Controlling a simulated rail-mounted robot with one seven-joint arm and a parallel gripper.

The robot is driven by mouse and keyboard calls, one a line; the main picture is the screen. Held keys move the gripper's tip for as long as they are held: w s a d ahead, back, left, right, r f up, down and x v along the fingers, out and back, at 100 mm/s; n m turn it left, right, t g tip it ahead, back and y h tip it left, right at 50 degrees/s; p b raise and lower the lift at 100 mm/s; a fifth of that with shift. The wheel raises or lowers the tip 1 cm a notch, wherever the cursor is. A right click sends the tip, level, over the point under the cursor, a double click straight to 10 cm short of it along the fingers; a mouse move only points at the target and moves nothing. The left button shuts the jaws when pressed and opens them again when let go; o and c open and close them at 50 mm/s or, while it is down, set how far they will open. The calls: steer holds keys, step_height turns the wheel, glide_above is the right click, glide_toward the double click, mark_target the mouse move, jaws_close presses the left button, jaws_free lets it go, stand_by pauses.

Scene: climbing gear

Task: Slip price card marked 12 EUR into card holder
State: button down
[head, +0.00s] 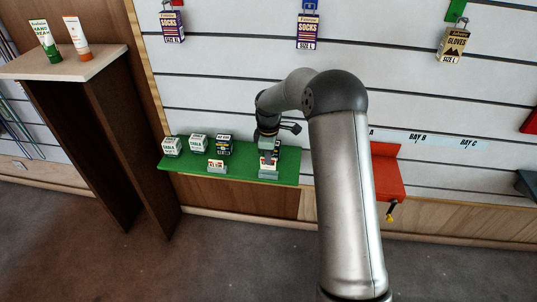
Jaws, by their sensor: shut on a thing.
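My gripper (268,147) is at the right part of the green shelf, fingers pointing down. It is shut on a small white price card (266,160), whose print is too small to read. The card is just above or at a grey card holder (268,175) on the shelf's front edge; I cannot tell whether its lower edge is inside the slot. A second grey holder (217,171) to the left carries a white card (216,163) with red and dark print, its number unclear. My gripper hides part of what stands behind the held card.
Two white-and-green boxes (172,147) (198,143) and a dark box (224,145) stand on the green shelf (182,168). A red shelf (387,175) is right of it. A wooden stand (90,65) with two tubes is at left. Socks and gloves hang above.

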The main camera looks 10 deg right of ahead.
mark_target(268, 169)
steer(key=shift+f+b, duration=0.9)
steer(key=shift+f, duration=0.75)
steer(key=c, duration=1.5)
jaws_free()
steer(key=shift+o, duration=0.2)
step_height(268, 169, up, 17)
steer(key=p, duration=0.1)
steer(key=shift+r, duration=0.2)
